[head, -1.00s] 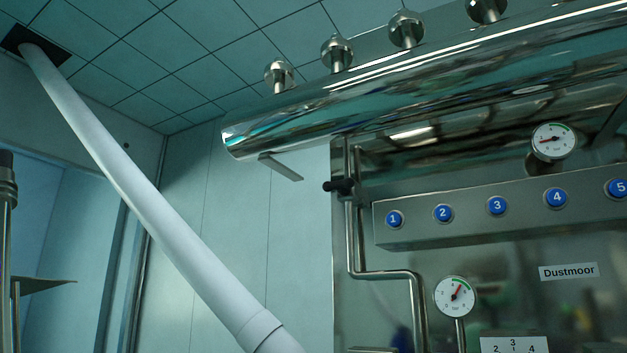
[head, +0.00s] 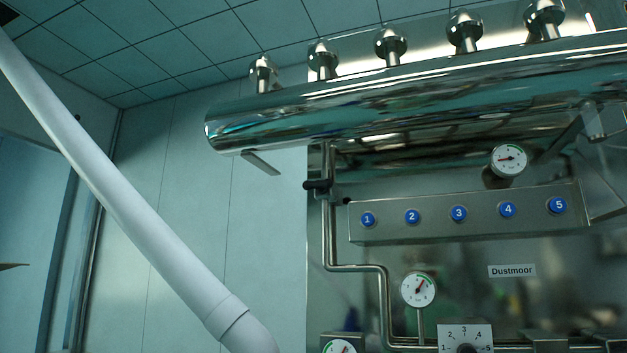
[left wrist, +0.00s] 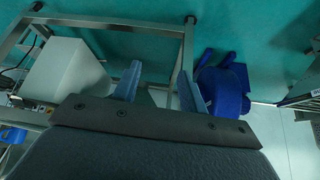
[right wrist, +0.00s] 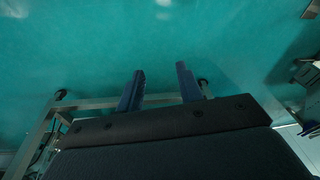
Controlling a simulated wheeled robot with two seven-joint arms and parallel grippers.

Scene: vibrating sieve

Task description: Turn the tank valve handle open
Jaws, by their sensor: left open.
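The shiny horizontal tank (head: 420,98) runs across the upper part of the head view. Below its left end, a small black handle (head: 317,185) sits on a vertical steel pipe; I cannot tell for sure that it is the tank valve handle, nor how far it is turned. A flat metal lever or bracket (head: 261,164) juts out under the tank's left end. Neither gripper shows in the head view. In the left wrist view my left gripper (left wrist: 160,86) is open and empty. In the right wrist view my right gripper (right wrist: 161,82) is open and empty. Both are away from the tank.
A panel of blue numbered buttons (head: 459,213), round gauges (head: 418,289) and a dial plate (head: 466,336) are on the machine. A thick white pipe (head: 120,195) slants across the left. A metal frame (left wrist: 110,22), white box (left wrist: 66,72) and blue object (left wrist: 222,82) show in the left wrist view.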

